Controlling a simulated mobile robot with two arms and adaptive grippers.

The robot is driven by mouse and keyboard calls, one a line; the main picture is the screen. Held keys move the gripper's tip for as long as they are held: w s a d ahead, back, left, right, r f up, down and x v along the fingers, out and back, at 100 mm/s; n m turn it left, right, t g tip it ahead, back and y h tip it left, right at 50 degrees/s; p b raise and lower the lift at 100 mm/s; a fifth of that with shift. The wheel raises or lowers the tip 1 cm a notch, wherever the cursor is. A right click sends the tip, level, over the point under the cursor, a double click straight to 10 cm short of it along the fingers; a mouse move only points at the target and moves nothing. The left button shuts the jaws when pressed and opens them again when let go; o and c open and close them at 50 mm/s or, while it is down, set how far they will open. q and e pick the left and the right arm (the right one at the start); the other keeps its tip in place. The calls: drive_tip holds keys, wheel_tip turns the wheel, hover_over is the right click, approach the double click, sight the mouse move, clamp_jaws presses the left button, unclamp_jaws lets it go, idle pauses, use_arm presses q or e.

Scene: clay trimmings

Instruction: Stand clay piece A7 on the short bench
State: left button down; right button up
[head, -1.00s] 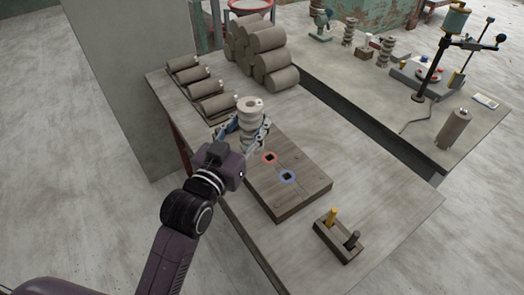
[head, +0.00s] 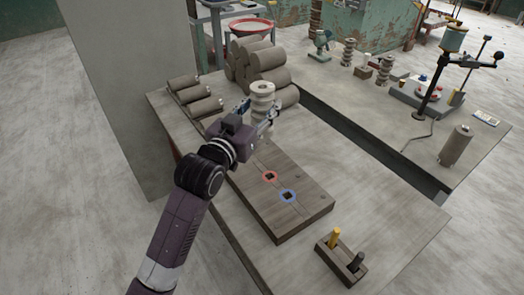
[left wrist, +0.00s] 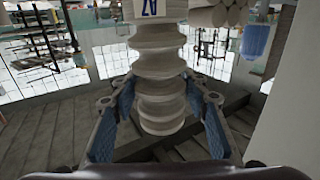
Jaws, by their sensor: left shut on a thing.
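Clay piece A7 (head: 262,92) is a pale, ribbed, spool-like column. My left gripper (head: 260,119) is shut around its lower part and holds it roughly upright above the near bench (head: 385,215). In the left wrist view the blue finger pads (left wrist: 160,98) lie on both sides of the ribbed piece (left wrist: 158,62). Its white label (left wrist: 150,9) shows upside down there and is cut by the top edge. A second bench (head: 395,122) stands beyond, to the right. I cannot tell which bench is the short one. My right gripper is not in view.
A wooden board (head: 300,213) with a red and a blue ring lies on the near bench. Clay rolls (head: 265,57) are stacked behind the held piece. A small peg block (head: 340,262) stands in front. The far bench holds a stand (head: 430,95) and a cylinder (head: 456,145).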

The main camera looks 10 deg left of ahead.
use_arm(q)
wheel_tip(320, 180, down, 13)
drive_tip(key=shift+f+b, duration=0.15)
drive_tip(key=shift+b, duration=0.15)
drive_tip(key=shift+f, duration=0.15)
drive_tip(key=c, duration=1.1)
unclamp_jaws()
drive_tip(key=shift+f, duration=0.1)
drive_tip(key=shift+c, duration=0.2)
